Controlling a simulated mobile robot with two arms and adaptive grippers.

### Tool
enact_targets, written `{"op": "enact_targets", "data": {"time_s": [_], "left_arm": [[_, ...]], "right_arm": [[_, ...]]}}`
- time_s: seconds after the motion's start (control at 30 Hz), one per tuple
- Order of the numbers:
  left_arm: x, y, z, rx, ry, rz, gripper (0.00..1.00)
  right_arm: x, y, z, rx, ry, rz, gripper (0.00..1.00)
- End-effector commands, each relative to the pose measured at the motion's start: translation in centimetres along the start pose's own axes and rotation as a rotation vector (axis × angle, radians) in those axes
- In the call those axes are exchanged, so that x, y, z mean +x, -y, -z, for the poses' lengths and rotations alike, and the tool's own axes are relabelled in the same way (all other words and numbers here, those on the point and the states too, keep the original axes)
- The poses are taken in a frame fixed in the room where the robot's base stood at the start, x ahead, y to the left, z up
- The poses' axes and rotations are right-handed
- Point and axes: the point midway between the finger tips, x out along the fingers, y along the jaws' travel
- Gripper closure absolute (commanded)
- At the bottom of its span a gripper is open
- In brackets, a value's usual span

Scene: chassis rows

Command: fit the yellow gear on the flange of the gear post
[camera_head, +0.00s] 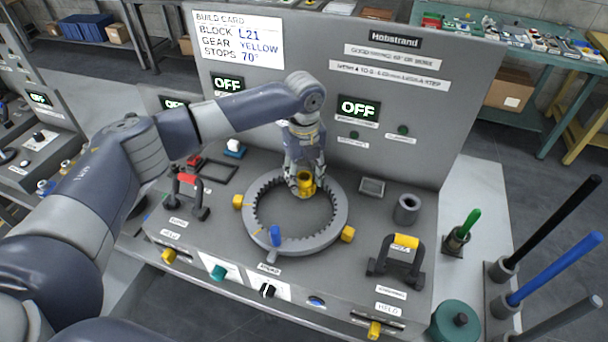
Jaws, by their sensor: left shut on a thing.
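My left gripper (304,178) comes down from above at the back rim of a grey toothed ring (338,213) on the console. It is shut on the yellow gear (307,188), a small yellow piece at its fingertips. The gear is partly covered by the fingers. It overlaps the ring's back inner edge in the picture, and I cannot tell whether it touches anything below. I cannot make out the gear post or its flange. My right gripper is not in view.
A blue peg (275,236) stands at the ring's front left, with yellow blocks (348,233) around the ring. A grey hollow cylinder (407,208) and a yellow-topped handle (405,243) stand to the right. A red-topped handle (188,190) stands left. The panel (330,60) rises behind.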

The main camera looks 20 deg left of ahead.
Motion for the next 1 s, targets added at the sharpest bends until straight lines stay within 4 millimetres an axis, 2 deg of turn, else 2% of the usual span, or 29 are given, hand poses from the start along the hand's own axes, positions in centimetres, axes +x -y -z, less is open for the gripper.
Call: {"op": "enact_targets", "data": {"time_s": [0.03, 0.07, 0.13, 0.57, 0.67, 1.0], "left_arm": [[0.4, -0.1, 0.1, 0.001, -0.003, -0.006, 0.89], [0.4, -0.1, 0.1, 0.001, -0.004, -0.006, 0.50], [0.4, -0.2, 0.2, 0.001, -0.004, -0.007, 0.34], [0.1, -0.1, 0.1, 0.000, -0.004, -0.006, 0.33], [-1.1, -0.1, 0.1, 0.000, -0.004, -0.005, 0.33], [-8.2, 0.0, 0.1, 0.000, -0.003, -0.004, 0.33]], "right_arm": [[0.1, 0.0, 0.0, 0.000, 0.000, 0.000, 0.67], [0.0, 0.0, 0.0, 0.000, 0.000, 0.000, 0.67], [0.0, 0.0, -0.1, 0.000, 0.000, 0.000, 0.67], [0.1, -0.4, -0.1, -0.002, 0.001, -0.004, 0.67], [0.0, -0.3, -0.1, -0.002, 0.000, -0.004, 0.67], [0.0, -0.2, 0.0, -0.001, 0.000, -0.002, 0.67]]}}
